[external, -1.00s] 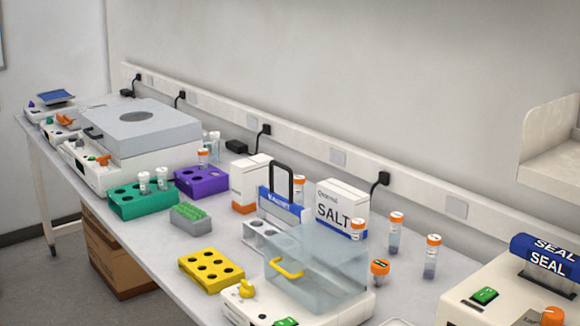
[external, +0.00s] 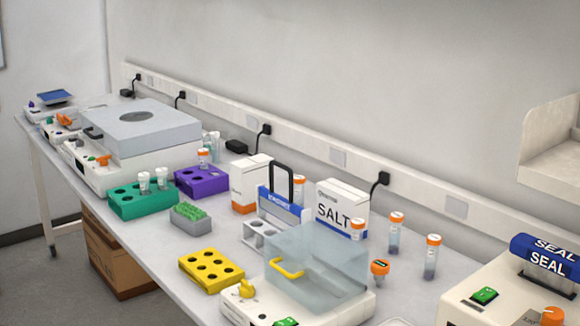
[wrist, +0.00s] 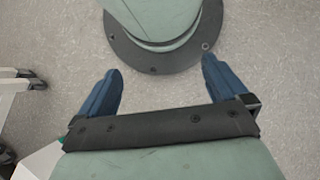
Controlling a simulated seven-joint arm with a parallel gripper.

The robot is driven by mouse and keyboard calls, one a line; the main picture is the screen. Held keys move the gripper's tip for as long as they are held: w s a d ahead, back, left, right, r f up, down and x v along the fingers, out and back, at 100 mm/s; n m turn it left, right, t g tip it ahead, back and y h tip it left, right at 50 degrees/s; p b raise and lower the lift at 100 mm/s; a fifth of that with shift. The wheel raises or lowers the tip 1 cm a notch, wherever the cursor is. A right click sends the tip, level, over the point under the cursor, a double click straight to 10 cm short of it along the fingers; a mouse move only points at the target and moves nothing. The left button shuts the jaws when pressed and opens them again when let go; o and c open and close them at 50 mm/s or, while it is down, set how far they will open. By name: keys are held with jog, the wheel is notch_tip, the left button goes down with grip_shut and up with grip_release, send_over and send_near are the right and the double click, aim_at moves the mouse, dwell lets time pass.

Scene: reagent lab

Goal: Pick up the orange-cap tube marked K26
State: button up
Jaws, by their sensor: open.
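Several orange-cap tubes stand in the external view. One orange-cap tube (external: 396,232) is at the back right of the bench, and another orange-cap tube (external: 431,257) is to its right. A third orange-cap tube (external: 379,270) is beside the clear-lidded device. The markings are too small to read, so I cannot tell which is K26. My gripper (wrist: 160,95) shows only in the wrist view, with its two blue fingers wide apart and nothing between them. It hangs over the floor and my round base, away from the tubes.
A clear-lidded device (external: 315,270) stands at the front, beside a yellow rack (external: 212,284). A salt box (external: 341,200) and a blue-and-white carrier (external: 283,205) stand behind. A sealer (external: 515,285) is at the right. Bench space around the right-hand tubes is fairly clear.

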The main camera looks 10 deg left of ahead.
dwell(0.3)
jog(key=c, duration=0.6)
